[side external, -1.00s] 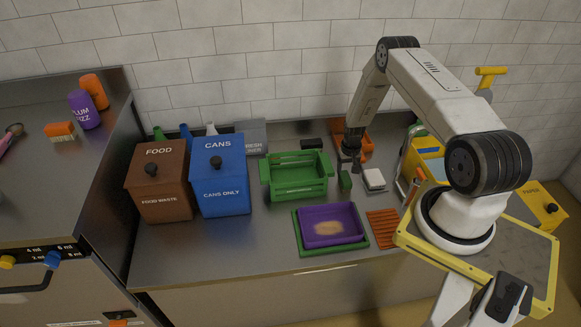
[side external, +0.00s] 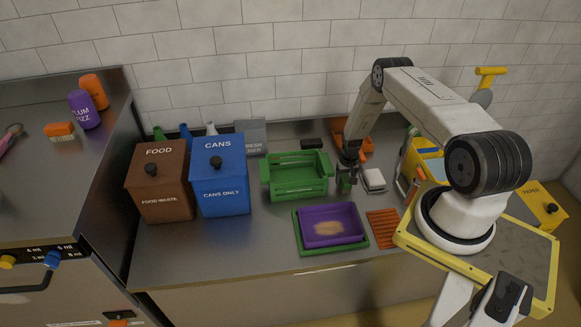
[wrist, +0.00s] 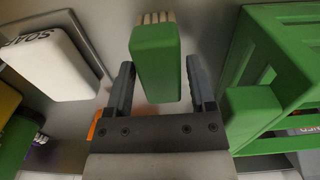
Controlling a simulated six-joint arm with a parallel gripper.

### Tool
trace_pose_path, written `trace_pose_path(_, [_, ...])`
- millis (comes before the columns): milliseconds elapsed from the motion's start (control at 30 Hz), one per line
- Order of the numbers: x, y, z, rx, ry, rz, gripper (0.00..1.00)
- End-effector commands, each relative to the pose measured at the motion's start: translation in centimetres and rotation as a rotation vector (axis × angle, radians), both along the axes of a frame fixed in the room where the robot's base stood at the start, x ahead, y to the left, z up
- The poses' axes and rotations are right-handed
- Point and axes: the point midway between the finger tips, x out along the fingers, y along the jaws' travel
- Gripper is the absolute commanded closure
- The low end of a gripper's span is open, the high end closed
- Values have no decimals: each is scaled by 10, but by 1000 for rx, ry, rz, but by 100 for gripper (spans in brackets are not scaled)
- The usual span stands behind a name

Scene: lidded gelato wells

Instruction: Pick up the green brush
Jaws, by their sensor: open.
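The green brush (wrist: 156,62) has a green block body and pale bristles. In the wrist view it lies between the two fingers of my gripper (wrist: 159,78), with a visible gap on each side. In the side view the brush (side external: 345,184) is on the counter, directly below my gripper (side external: 347,177), which hides part of it. My gripper is open and its fingers are down around the brush without closing on it.
A green crate (side external: 296,190) stands just left of the brush, close to my gripper. A white soap block (wrist: 50,62) lies on the other side. A purple tray (side external: 331,240) on a green one and an orange ribbed mat (side external: 383,228) are in front.

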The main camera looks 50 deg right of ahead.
Motion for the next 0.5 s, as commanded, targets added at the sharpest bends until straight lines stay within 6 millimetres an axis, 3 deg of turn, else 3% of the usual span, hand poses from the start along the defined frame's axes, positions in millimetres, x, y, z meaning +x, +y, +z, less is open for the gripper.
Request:
trace_pose_path(133, [0,0,0,0,0,0,29])
trace_pose_path(167, [0,0,0,0,0,0,36])
trace_pose_path(367, [0,0,0,0,0,0,99])
trace_pose_path(500, [0,0,0,0,0,0,100])
